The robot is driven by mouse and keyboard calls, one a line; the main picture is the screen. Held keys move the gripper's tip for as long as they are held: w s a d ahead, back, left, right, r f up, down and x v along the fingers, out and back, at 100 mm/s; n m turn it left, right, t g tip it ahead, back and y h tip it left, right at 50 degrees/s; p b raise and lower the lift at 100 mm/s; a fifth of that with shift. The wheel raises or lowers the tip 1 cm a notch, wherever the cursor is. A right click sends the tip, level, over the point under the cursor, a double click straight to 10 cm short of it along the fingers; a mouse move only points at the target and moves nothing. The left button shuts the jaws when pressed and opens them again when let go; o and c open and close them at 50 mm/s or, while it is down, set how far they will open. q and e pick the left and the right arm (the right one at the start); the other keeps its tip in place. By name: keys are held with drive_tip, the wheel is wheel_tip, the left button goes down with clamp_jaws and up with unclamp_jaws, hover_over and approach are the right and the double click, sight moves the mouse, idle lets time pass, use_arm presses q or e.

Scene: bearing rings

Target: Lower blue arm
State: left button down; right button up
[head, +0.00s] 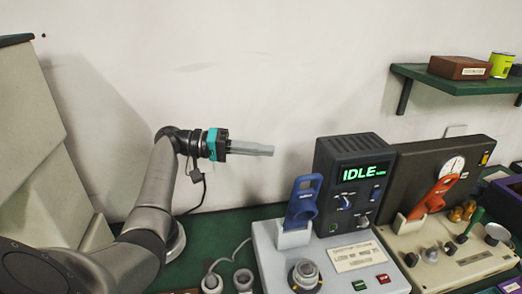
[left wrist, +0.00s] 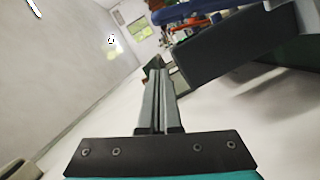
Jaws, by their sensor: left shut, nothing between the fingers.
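The blue arm (head: 303,203) stands raised, nearly upright, at the left of a light grey machine (head: 272,262) with a dark display box (head: 335,155) reading IDLE. My left gripper (head: 272,150) is shut and empty, in the air up and to the left of the blue arm, apart from it, fingers pointing right. In the left wrist view its two fingers (left wrist: 154,75) lie together. A blue part (left wrist: 190,12) shows at the top of that view, likely the blue arm. My right gripper is not in view.
A second machine (head: 470,268) with a red-orange lever (head: 433,195) and a gauge stands to the right. A ring-shaped fixture (head: 305,275) sits on the front of the grey machine. A green shelf (head: 455,83) holds a brown box (head: 459,67). The air around my left gripper is clear.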

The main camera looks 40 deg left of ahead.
use_arm(q)
drive_tip(key=shift+w+d+f+p, duration=0.25)
drive_tip(key=shift+d+f+p, duration=0.2)
drive_tip(key=shift+d, duration=0.9)
drive_tip(key=shift+w+d+f+p, duration=0.3)
drive_tip(key=shift+d+p, duration=0.3)
drive_tip(key=shift+d, duration=0.8)
drive_tip(key=shift+w+d+f+p, duration=0.2)
drive_tip(key=shift+d+f+p, duration=0.25)
drive_tip(key=shift+d, duration=0.9)
